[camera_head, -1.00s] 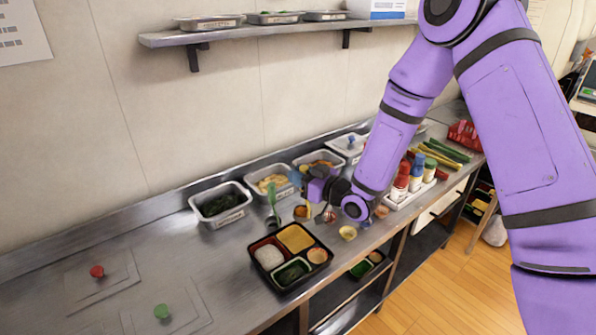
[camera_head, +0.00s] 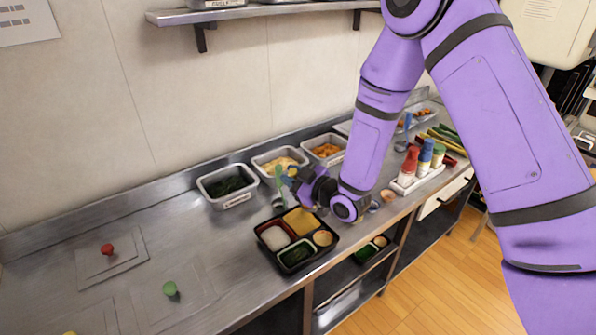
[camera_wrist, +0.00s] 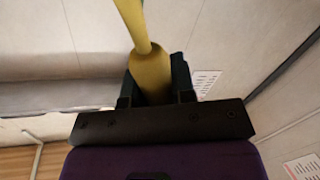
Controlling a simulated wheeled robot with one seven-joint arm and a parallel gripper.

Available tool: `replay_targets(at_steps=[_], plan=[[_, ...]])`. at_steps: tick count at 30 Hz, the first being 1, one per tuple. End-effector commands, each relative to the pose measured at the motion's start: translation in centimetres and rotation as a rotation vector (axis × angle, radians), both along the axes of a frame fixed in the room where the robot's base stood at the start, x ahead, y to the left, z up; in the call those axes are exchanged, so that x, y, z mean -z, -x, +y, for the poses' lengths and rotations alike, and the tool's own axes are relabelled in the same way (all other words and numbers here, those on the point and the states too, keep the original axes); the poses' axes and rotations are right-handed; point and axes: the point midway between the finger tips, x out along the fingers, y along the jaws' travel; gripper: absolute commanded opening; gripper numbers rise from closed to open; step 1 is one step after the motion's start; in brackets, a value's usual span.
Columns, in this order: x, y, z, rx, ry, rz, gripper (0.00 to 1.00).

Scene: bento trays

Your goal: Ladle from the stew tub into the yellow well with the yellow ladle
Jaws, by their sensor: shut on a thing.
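My gripper (camera_wrist: 157,95) is shut on the yellow ladle (camera_wrist: 150,65), whose handle runs up between the fingers in the wrist view. In the head view my gripper (camera_head: 296,182) is behind the bento tray (camera_head: 268,253), close above its back edge. The ladle's bowl is not clear there. The yellow well (camera_head: 303,221) is the tray's back right compartment, and its surface shows yellow. Metal tubs stand behind: one with pale yellow food (camera_head: 279,160) and one with orange food (camera_head: 325,151). I cannot tell which is the stew tub.
A tub of dark greens (camera_head: 228,186) stands at the left. A green ladle (camera_head: 279,177) stands upright beside my gripper. Bottles in a white caddy (camera_head: 416,180) stand at the right. Lids with a red knob (camera_head: 107,249) and a green knob (camera_head: 170,288) lie front left.

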Motion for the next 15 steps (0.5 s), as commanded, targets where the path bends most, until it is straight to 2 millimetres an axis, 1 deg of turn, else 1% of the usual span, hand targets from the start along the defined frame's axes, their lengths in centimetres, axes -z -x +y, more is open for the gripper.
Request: replay_targets(at_steps=[3, 15], plan=[[0.3, 0.5, 0.8, -0.002, 0.057, -0.038, 0.00], [2.2, 1.9, 2.8, -0.003, 0.233, -0.159, 0.00]])
